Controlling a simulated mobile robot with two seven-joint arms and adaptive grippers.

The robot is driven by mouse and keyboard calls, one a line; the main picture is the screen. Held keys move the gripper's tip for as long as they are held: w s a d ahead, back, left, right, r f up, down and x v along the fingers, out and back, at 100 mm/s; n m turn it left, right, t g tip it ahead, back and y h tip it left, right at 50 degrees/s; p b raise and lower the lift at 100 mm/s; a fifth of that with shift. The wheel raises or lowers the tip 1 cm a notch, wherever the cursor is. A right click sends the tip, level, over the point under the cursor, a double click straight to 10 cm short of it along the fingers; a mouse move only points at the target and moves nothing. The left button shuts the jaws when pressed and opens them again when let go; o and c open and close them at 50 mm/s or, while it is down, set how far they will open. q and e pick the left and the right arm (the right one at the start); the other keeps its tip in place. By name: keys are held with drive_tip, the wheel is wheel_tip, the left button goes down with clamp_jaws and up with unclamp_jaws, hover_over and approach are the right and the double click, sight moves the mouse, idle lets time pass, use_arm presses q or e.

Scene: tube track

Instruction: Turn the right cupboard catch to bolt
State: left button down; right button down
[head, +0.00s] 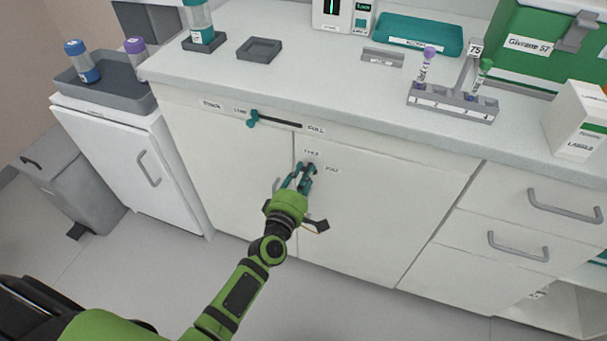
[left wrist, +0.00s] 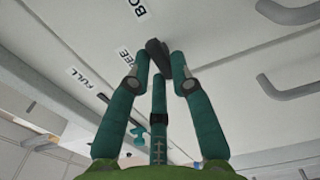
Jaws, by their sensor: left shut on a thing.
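The right cupboard catch (head: 308,167) is a small dark knob at the top left of the right cupboard door (head: 375,215), mostly hidden by my fingers in the head view. A small label, seemingly FREE (head: 312,153), is above it and a BOLT label (head: 332,170) is to its right. My left gripper (head: 301,177) is at the catch. In the left wrist view the dark catch (left wrist: 156,50) sits between the fingertips of my left gripper (left wrist: 160,62), which is shut on it. Which label the catch points to cannot be told. My right gripper is not in view.
A teal slider (head: 253,119) marked FULL at its right end is left of the catch. The counter (head: 330,85) above carries a tube rack (head: 452,104) and boxes. The floor in front is clear.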

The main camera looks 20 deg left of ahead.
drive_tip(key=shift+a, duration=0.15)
use_arm(q)
drive_tip(key=c, duration=1.1)
unclamp_jaws()
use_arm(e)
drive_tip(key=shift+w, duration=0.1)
use_arm(q)
drive_tip(key=s, duration=1.2)
drive_tip(key=shift+a, duration=0.2)
drive_tip(key=shift+f, duration=0.1)
